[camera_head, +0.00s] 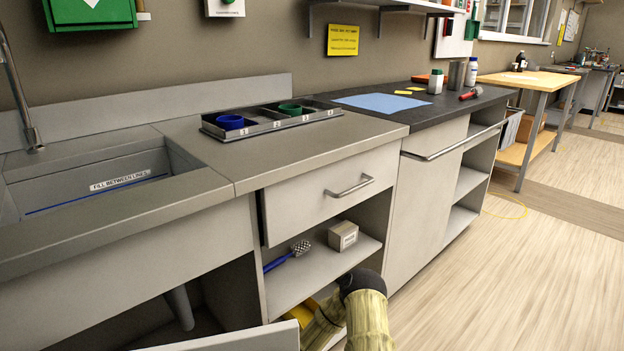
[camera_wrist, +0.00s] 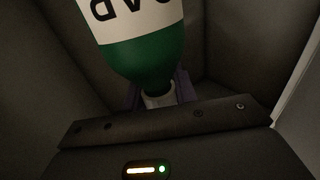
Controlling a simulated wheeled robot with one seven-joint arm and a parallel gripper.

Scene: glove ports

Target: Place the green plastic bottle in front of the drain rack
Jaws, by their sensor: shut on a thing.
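In the wrist view a green bottle (camera_wrist: 145,58) with a white label and dark printing fills the upper middle. Its narrow neck points toward the gripper body. My gripper (camera_wrist: 160,94) is shut on the bottle at the neck, and the fingers show only in part. The far end of the bottle is out of frame. In the head view my arm reaches down into the low part of the cabinet under the sink counter, so the gripper and bottle are hidden there. I cannot make out a drain rack for certain in either view.
Dark grey walls close in around the bottle in the wrist view. The head view shows the sink (camera_head: 90,182), a divided tray (camera_head: 272,122) with blue and green cups, a shelf with a brush (camera_head: 287,256) and small box (camera_head: 343,235), and open floor (camera_head: 480,270) at right.

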